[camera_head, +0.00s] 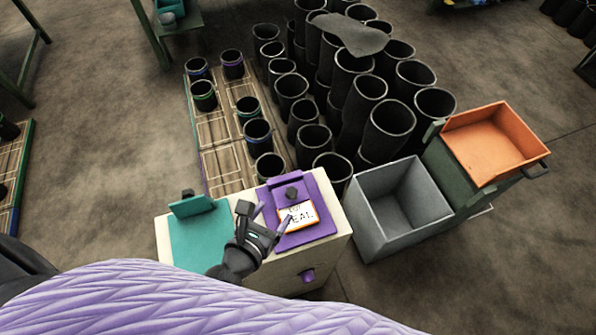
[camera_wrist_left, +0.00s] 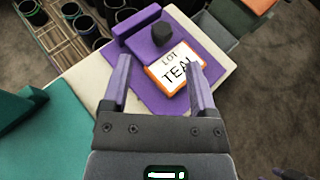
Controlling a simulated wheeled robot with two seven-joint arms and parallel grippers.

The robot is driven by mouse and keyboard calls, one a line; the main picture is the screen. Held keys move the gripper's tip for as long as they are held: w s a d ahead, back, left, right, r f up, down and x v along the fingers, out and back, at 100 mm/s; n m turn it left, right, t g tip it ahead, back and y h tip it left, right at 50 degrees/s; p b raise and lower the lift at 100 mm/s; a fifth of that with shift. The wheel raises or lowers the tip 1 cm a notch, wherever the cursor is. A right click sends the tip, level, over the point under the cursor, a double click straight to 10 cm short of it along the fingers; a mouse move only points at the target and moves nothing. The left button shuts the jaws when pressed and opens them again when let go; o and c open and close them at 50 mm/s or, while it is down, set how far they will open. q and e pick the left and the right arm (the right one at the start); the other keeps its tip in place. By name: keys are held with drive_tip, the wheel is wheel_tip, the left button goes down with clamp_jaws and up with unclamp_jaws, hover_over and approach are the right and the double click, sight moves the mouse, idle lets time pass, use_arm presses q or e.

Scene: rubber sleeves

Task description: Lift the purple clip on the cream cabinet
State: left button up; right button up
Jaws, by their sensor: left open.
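A purple board (camera_head: 318,231) lies on top of the cream cabinet (camera_head: 335,248). A raised purple clip bar (camera_head: 285,182) runs along its far edge; it also shows in the left wrist view (camera_wrist_left: 140,24). A black knob (camera_wrist_left: 163,34) stands near the bar. An orange-edged card reading "LOT TEAL" (camera_wrist_left: 174,67) lies on the board. My left gripper (camera_head: 273,217) is open above the near part of the board. In the left wrist view its purple fingers (camera_wrist_left: 158,68) are spread, with the card's near part between them.
A teal board (camera_head: 200,238) with a raised teal bar lies left on the cabinet. A grey bin (camera_head: 362,220) stands right of it, then an orange tray (camera_head: 500,140) on a green stand. Several black sleeves (camera_head: 390,125) stand behind, some on wooden pallets (camera_head: 222,160).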

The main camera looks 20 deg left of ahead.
sight(291, 191)
use_arm(q)
drive_tip(key=x, duration=0.3)
drive_tip(key=shift+d+f+b, duration=0.1)
drive_tip(key=shift+d+b, duration=0.1)
drive_tip(key=shift+b, duration=0.1)
drive_tip(key=b+x, duration=0.1)
drive_tip(key=x, duration=0.4)
drive_tip(key=shift+w, duration=0.1)
use_arm(e)
drive_tip(key=shift+s+f, duration=0.9)
drive_tip(key=shift+s, duration=0.2)
use_arm(q)
clamp_jaws()
use_arm(e)
drive_tip(key=shift+w+r, duration=0.1)
